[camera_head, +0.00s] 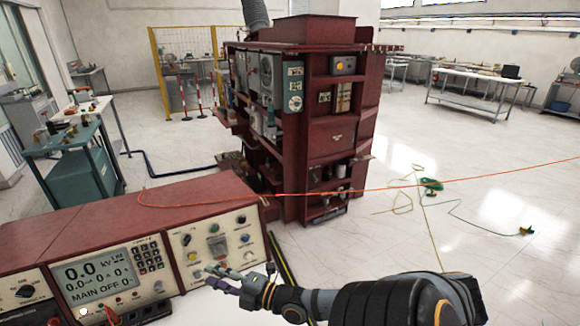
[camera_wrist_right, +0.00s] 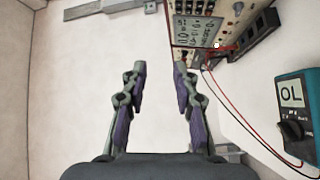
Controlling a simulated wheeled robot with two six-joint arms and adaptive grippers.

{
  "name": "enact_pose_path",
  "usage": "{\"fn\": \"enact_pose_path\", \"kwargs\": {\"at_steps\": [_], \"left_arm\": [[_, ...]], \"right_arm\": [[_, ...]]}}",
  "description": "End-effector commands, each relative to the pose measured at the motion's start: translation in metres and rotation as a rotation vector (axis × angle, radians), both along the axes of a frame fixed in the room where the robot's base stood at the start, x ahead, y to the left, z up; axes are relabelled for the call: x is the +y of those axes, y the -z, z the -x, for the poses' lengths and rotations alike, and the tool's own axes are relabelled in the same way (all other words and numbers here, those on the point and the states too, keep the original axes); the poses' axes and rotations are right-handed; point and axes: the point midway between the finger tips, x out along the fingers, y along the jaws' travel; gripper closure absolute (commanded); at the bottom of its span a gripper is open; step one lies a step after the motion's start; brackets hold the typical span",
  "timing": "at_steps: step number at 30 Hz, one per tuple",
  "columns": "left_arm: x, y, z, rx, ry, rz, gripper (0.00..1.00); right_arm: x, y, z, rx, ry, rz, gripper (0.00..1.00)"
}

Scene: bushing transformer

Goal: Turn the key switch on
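The control panel (camera_head: 222,248) is the cream right-hand section of a long red console, with several knobs and buttons. A grey-and-red fitting (camera_head: 217,245) sits in its middle. I cannot tell for sure which part is the key switch, and no key can be made out. My right gripper (camera_head: 208,277) reaches in from the right, in front of the panel's lower edge, and hides part of it. In the right wrist view my right gripper (camera_wrist_right: 160,68) is open, with nothing between its fingers. My left gripper is not in view.
The display panel (camera_head: 106,276) reads 0.0 kV and MAIN OFF. A red transformer cabinet (camera_head: 320,130) stands behind the console. An orange cable (camera_head: 395,187) crosses the view. A teal meter (camera_wrist_right: 298,108) reading OL and red and black leads show at the wrist view's right.

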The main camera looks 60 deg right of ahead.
Motion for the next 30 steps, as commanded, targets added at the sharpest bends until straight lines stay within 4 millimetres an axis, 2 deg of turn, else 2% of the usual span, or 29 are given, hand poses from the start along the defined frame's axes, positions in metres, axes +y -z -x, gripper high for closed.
{"fn": "enact_pose_path", "kwargs": {"at_steps": [3,17,30], "left_arm": [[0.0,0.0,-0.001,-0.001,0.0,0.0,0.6],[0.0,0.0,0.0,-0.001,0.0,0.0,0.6],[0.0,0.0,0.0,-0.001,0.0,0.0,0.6]], "right_arm": [[0.0,-0.006,-0.007,0.007,-0.075,0.096,0.71],[-0.083,0.068,-0.017,0.215,0.019,0.103,0.71],[-0.169,0.125,-0.009,0.397,0.163,0.082,0.71]]}}
